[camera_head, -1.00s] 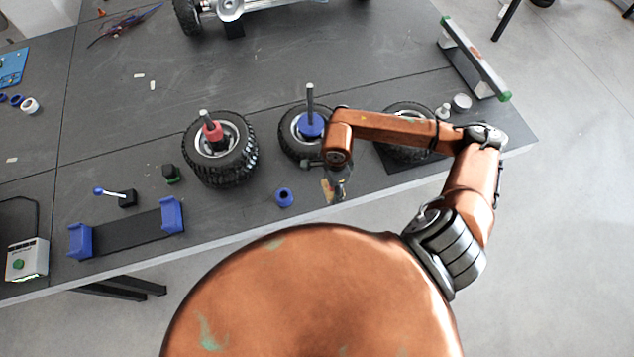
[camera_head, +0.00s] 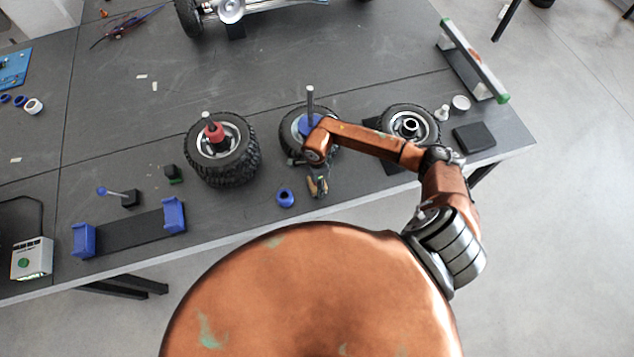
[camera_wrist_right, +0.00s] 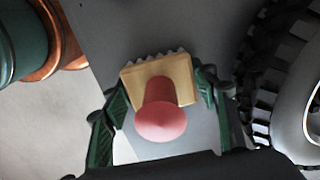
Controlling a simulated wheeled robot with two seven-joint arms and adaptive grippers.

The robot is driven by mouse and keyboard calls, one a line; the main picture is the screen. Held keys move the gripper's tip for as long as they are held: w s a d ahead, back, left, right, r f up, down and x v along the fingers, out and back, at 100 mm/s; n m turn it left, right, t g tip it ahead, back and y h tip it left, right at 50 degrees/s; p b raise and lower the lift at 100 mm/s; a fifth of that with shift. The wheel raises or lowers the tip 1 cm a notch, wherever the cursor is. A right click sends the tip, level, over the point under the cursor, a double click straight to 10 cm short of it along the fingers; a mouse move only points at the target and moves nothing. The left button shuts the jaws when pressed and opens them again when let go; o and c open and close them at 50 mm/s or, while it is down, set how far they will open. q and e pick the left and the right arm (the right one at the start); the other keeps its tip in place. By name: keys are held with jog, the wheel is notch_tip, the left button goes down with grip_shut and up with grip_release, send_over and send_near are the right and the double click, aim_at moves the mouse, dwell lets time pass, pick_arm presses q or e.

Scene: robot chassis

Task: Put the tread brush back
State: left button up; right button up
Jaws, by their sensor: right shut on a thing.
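The tread brush (camera_wrist_right: 182,74) has a tan block with a pale jagged bristle edge and a red knob handle (camera_wrist_right: 160,118). My right gripper (camera_wrist_right: 162,88) is shut on the block, with one green finger on each side. In the head view the right gripper (camera_head: 318,178) is over the front of the table, just right of a blue ring (camera_head: 285,198). The brush shows there only as a small tan patch (camera_head: 319,189). I cannot tell its height above the table. My left gripper is not in view.
A middle wheel with a blue hub piece (camera_head: 309,124) and upright rod is partly behind my right arm. A stacked wheel (camera_head: 222,166) stands left, another wheel (camera_head: 408,122) right. A dark block (camera_head: 474,137) lies near the right edge. A blue-ended cradle (camera_head: 130,230) is front left.

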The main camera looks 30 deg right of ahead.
jog(key=shift+f, duration=0.15)
jog(key=o, duration=1.1)
jog(key=shift+r, duration=0.3)
notch_tip(320, 180, up, 12)
jog(key=shift+f+b, duration=0.1)
jog(key=shift+b, duration=0.6)
